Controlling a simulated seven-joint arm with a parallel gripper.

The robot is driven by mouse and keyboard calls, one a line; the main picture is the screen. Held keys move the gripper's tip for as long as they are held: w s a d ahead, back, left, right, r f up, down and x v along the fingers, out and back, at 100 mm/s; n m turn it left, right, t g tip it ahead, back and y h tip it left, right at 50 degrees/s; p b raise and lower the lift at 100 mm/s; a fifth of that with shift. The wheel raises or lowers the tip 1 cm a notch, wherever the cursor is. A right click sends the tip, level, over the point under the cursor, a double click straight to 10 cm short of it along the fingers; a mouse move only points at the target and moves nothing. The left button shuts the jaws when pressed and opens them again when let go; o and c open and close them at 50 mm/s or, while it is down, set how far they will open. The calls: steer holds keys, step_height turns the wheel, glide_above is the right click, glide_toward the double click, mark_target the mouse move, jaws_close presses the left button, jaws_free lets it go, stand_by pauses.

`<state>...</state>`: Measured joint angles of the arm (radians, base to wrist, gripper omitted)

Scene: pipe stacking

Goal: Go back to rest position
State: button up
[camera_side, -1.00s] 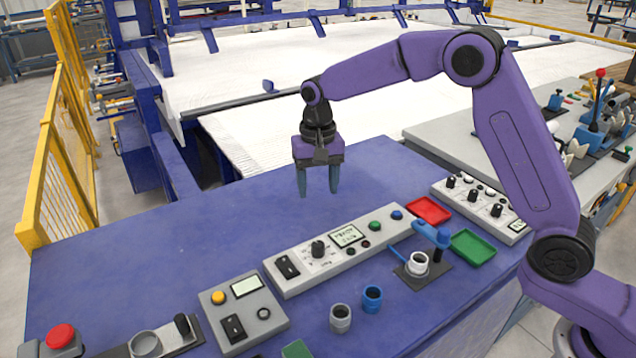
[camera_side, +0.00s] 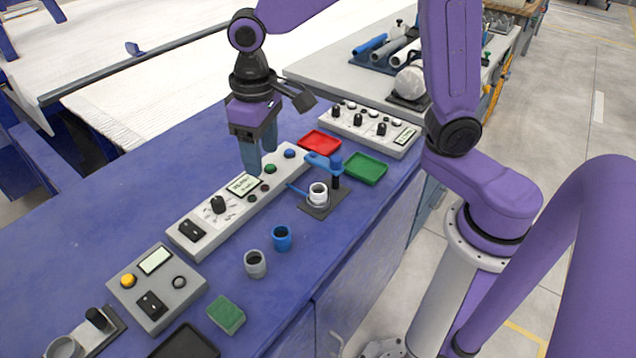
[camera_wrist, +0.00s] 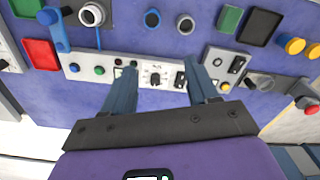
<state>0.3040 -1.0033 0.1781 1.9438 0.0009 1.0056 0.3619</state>
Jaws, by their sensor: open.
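My gripper (camera_side: 258,160) is open and empty. In the side view it hangs pointing down over the long grey control panel (camera_side: 205,228). In the wrist view its two blue-grey fingers (camera_wrist: 158,92) are spread apart with nothing between them, and the panel (camera_wrist: 205,75) lies beyond the tips. A blue pipe piece (camera_side: 282,238) and a grey pipe piece (camera_side: 255,264) stand upright and apart on the blue table (camera_side: 110,220). A white pipe piece (camera_side: 318,193) sits in the holder with a blue clamp (camera_side: 325,165).
A red tray (camera_side: 319,143) and a green tray (camera_side: 366,168) lie near the holder. A knob panel (camera_side: 368,128) stands at the back. A grey switch box (camera_side: 157,288), a green block (camera_side: 226,316) and a black tray (camera_side: 185,343) are at the front. The left of the table is clear.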

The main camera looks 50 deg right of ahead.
steer(key=s+d+n, duration=0.4)
steer(key=s+d, duration=0.1)
steer(key=s, duration=0.5)
steer(key=s+d+f+n, duration=0.1)
steer(key=s+d+n, duration=0.3)
steer(key=s, duration=0.7)
steer(key=shift+d+f+n, duration=0.25)
steer(key=shift+d+n, duration=0.15)
steer(key=shift+d, duration=0.85)
